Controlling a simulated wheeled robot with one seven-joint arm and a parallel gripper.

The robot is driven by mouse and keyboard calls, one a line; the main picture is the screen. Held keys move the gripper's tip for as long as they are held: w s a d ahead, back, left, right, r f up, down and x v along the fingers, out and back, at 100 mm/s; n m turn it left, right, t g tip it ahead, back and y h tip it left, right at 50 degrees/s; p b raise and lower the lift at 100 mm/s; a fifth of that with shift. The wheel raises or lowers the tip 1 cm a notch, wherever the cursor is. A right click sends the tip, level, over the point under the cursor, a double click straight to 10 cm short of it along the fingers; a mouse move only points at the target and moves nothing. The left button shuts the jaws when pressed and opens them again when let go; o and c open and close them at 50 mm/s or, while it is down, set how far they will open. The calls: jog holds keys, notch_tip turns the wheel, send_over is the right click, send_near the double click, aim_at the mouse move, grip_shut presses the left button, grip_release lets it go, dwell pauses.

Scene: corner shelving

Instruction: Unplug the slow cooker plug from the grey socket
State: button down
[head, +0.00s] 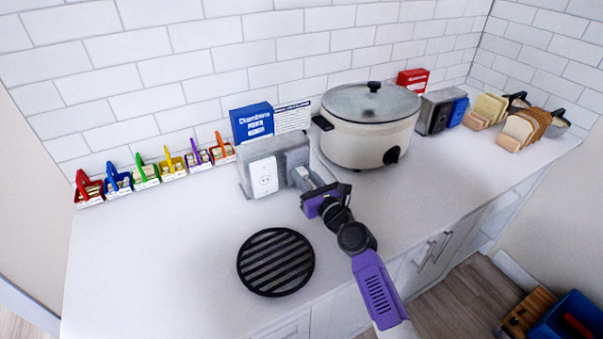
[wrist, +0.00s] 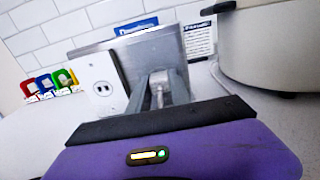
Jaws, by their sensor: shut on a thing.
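The slow cooker (head: 371,125) is a large cream pot with a glass lid and black knob, standing near the back wall. The grey socket (head: 288,155) is a grey block to its left with a white outlet plate on its front; it also shows in the wrist view (wrist: 85,51). My gripper (head: 304,176) reaches to the right part of the block's front. In the wrist view my gripper (wrist: 160,90) is shut on the pale plug (wrist: 159,86), which is mostly hidden between the fingers. I cannot tell whether its prongs are inside the socket.
A black round trivet (head: 276,262) lies on the counter in front. Several coloured bins (head: 146,174) line the wall at left. A blue box (head: 252,123) stands behind the socket. A toaster (head: 437,112) and bread (head: 525,127) are at right.

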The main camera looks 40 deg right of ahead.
aim_at(305, 177)
jog(key=shift+s, duration=0.1)
dwell(0.7)
jog(key=shift+p+v, duration=0.35)
jog(key=shift+v, duration=2.55)
